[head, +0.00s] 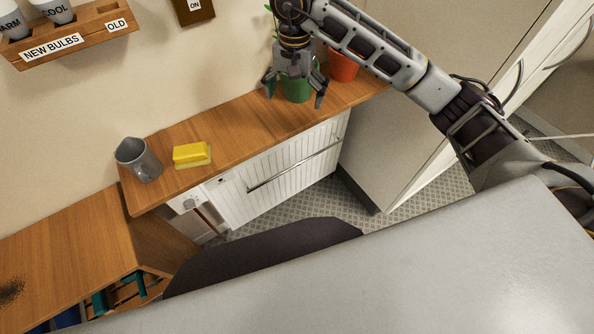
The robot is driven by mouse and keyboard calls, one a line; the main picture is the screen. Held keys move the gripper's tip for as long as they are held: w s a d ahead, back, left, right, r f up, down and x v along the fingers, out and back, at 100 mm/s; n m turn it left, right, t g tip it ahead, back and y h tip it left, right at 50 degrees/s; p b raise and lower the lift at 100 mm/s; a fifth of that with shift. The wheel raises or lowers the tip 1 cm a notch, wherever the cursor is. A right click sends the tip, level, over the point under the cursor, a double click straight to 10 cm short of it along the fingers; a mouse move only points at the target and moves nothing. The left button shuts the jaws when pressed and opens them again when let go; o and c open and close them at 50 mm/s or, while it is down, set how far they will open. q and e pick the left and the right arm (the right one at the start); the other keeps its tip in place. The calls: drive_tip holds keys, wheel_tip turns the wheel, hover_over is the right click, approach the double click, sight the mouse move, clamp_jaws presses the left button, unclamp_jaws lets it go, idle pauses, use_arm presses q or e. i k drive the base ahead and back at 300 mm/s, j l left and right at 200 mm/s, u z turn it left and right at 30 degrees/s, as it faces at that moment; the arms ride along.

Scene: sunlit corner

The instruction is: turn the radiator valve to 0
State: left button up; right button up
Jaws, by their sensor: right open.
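The white ribbed radiator (270,178) stands under a wooden shelf, with a long bar across its front. At its left end, below the shelf, is a small white part (188,203) that looks like the valve. Its setting is too small to read. My right gripper (294,92) is open, at the far right part of the shelf, in front of a green pot (298,90). It is well away from the valve, and I cannot tell whether it touches the pot. My left gripper is not in view.
On the shelf (235,137) stand a grey jug (138,160), a yellow sponge-like block (191,154) and an orange pot (343,65). A bulb rack (85,37) and an "ON" plaque (193,10) are on the wall. A wooden table (75,240) is at lower left. Tiled floor (430,205) shows at right.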

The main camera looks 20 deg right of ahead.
sight(189, 203)
drive_tip(key=z, duration=0.35)
drive_tip(key=u, duration=1.2)
